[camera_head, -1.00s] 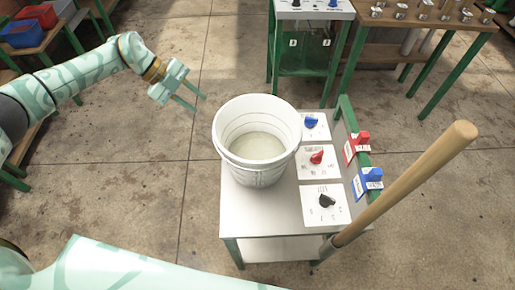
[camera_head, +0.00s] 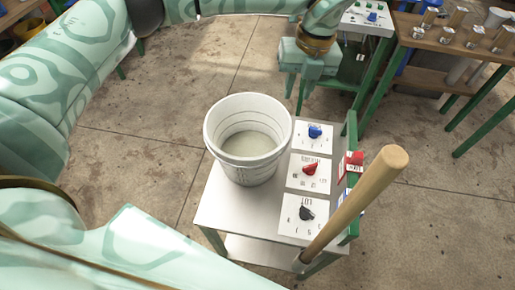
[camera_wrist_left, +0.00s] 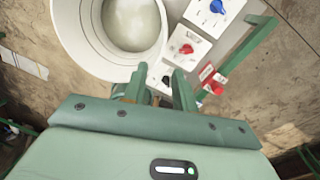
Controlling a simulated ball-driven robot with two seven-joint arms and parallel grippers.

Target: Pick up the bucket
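The white bucket (camera_head: 247,172) stands upright on a small white-topped table (camera_head: 217,211), with pale contents at its bottom. My left gripper (camera_head: 296,98) is beyond the bucket's upper right side in the head view, fingers pointing down, apart from the bucket. In the left wrist view the bucket (camera_wrist_left: 75,42) fills the top left, and the two fingers of my left gripper (camera_wrist_left: 160,80) stand apart with nothing between them. My right gripper is not in view.
Panels with blue (camera_head: 315,131), red (camera_head: 310,169) and black (camera_head: 306,213) knobs lie right of the bucket. A wooden handle (camera_head: 355,200) rises at the table's right side. A wooden bench (camera_head: 440,37) with metal parts stands at the upper right.

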